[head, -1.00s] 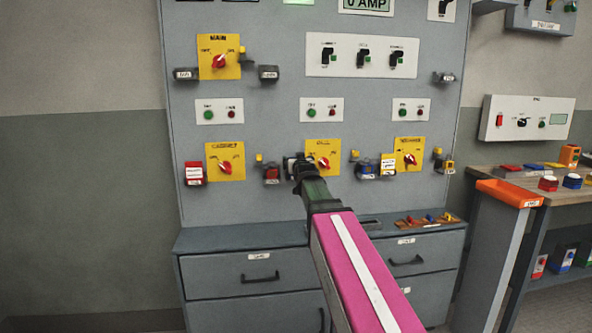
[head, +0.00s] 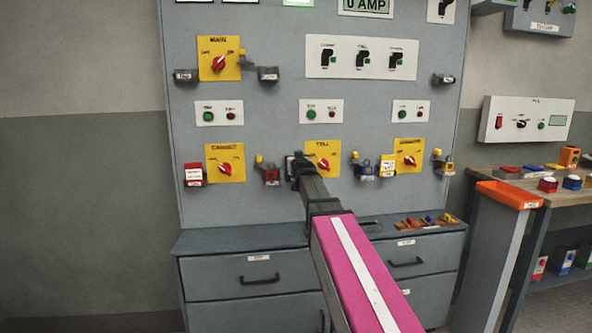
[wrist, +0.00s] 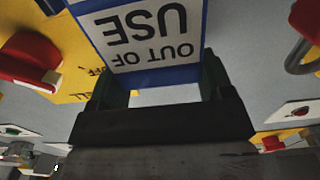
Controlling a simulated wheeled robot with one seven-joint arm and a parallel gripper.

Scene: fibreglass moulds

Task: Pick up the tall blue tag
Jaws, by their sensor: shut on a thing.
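The tall blue tag (wrist: 160,28) fills the top middle of the wrist view. It has a white face with a blue border, and its words "OUT OF USE" appear upside down. My gripper (wrist: 165,85) is shut on this tag, with a dark finger on each side of it. In the head view my gripper (head: 304,166) is in front of the grey panel, at the left of the lower middle yellow switch plate (head: 325,158). Only a thin pale and blue sliver of the tag shows there; my gripper hides most of it.
Padlocks and tags sit on the panel close by: a red one (head: 271,175) on the left and a blue one (head: 363,170) on the right. A grey drawer cabinet (head: 240,243) stands below.

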